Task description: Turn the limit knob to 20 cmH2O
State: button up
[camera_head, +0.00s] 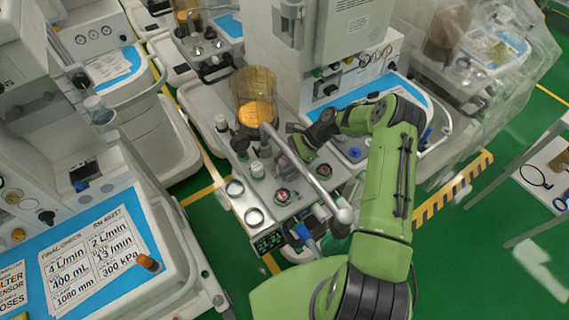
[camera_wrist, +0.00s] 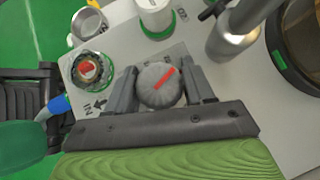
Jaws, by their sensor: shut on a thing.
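In the wrist view, a round grey knob (camera_wrist: 157,88) with a red pointer line sits between the two dark fingers of my gripper (camera_wrist: 162,80). The fingers are shut on its sides. The red line slants towards the upper right. Printed marks beside the knob are partly covered by the fingers and too small to read, so I cannot tell its setting. In the head view, my gripper (camera_head: 302,140) reaches over the cart's grey panel (camera_head: 262,190) from the right. The held knob is not clear in that view.
A second dial with a red pointer (camera_wrist: 90,69) and a white cylinder (camera_wrist: 156,18) stand close by. A metal post (camera_wrist: 232,42) and a clear canister with orange contents (camera_head: 256,100) rise from the panel. A curved metal tube (camera_head: 305,172) crosses the panel near my arm.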

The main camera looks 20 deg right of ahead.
jog(key=o, duration=1)
